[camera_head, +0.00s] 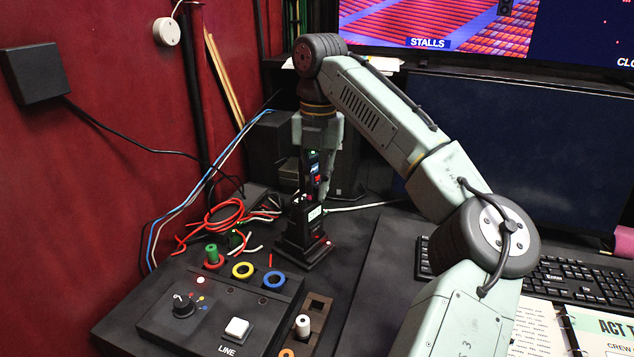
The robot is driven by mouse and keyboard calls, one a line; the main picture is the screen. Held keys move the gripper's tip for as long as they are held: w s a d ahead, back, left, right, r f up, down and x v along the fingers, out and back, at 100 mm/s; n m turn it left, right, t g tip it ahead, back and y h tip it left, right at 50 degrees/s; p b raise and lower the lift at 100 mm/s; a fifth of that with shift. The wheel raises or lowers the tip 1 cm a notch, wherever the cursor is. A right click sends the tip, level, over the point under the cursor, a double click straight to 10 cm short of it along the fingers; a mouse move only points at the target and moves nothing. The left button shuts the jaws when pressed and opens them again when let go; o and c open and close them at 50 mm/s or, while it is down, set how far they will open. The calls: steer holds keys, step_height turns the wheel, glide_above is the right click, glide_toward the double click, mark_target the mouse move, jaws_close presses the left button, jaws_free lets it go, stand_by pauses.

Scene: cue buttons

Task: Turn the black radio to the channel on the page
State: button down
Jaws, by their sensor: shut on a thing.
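The black radio (308,219) stands upright in a black base (304,247) behind the button box, with a small pale screen on its front. My gripper (312,184) points down from above and is shut on the upper part of the radio. The exact contact and the channel knob are too small and dark to make out. The page (601,325) lies open at the lower right. The channel is not readable here.
A black button box (222,306) with a knob, coloured rings and a white LINE button stands in front. Red and white cables (222,222) lie left of the radio. A keyboard (572,278) and monitors are at right.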

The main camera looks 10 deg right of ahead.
mark_target(317, 186)
steer(key=shift+m, duration=2)
steer(key=c, duration=1.6)
jaws_free()
step_height(317, 186, up, 8)
steer(key=shift+f, duration=0.2)
